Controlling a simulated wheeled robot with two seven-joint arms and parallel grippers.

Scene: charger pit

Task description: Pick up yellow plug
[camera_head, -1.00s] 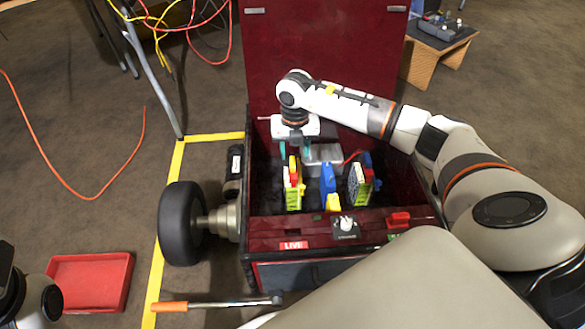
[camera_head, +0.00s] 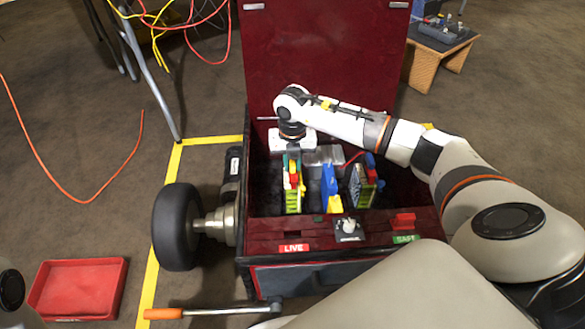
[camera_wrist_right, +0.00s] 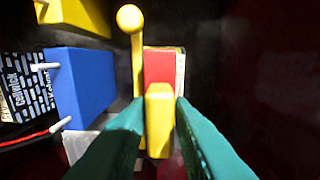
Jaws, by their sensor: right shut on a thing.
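The yellow plug (camera_wrist_right: 160,115) sits between my two green fingertips in the right wrist view, in front of a red block (camera_wrist_right: 158,66). My right gripper (camera_head: 292,158) reaches down into the dark red box and is shut on the plug. In the head view the plug is mostly hidden by the gripper, at the top of a red, yellow and green unit (camera_head: 293,192). A yellow rod with a round knob (camera_wrist_right: 130,20) stands close to the left finger. My left gripper is out of view.
The box's front panel (camera_head: 275,236) carries a white knob (camera_head: 347,226) and a red switch (camera_head: 403,220).

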